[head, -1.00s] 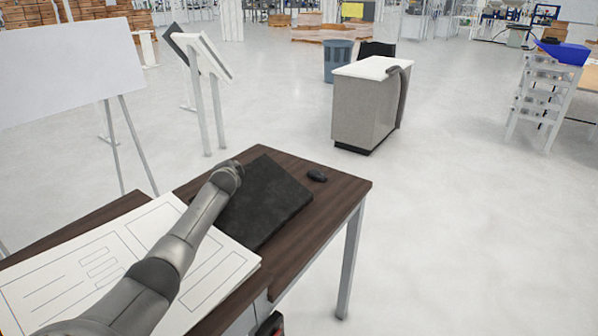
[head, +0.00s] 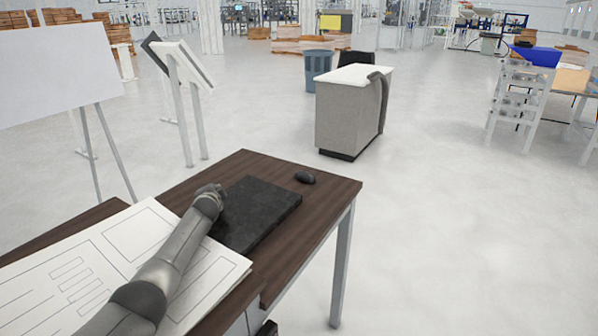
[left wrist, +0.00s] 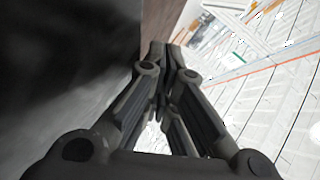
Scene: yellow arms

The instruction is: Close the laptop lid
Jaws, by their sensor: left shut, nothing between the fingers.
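The laptop (head: 262,212) is a dark, flat slab on the brown desk (head: 315,215) in the head view. Its lid lies down and looks level with the base; I cannot make out any gap. My left gripper (head: 214,191) is at the laptop's far left edge, with its fingers shut and empty. It seems close to or touching the lid; contact is hard to tell. In the left wrist view the shut fingers (left wrist: 165,62) show, with a large dark surface, likely the laptop (left wrist: 60,80), at left. The right gripper is not in view.
A black mouse (head: 305,178) lies right of the laptop. Printed white sheets (head: 90,262) cover the desk's left part, under my left arm. A grey cabinet (head: 345,122) stands beyond, with open floor around it.

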